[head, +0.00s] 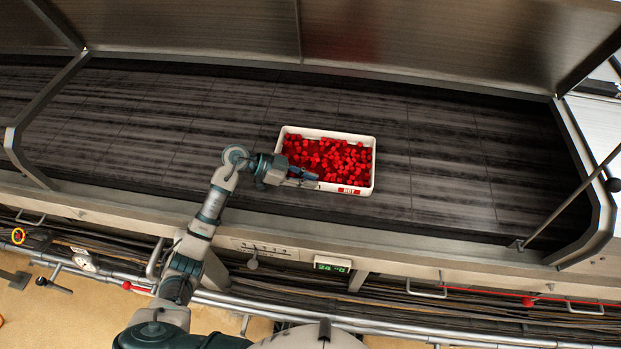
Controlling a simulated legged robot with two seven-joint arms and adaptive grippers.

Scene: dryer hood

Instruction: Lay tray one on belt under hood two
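A white tray (372,165) filled with small red cubes (325,158) lies on the dark belt (440,170) under the hood (400,35). A red label with white lettering is on its near side. My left gripper (312,180) is at the tray's near left corner, its fingers pointing right and overlapping the near rim. Whether the fingers are closed on the rim or only beside it is too small to tell. My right gripper is out of view.
The hood's slanted metal frame stands at both ends of the belt. Along the near edge run a rail (450,262), a small green display (332,264), handles, pipes and cables. The belt is bare left and right of the tray.

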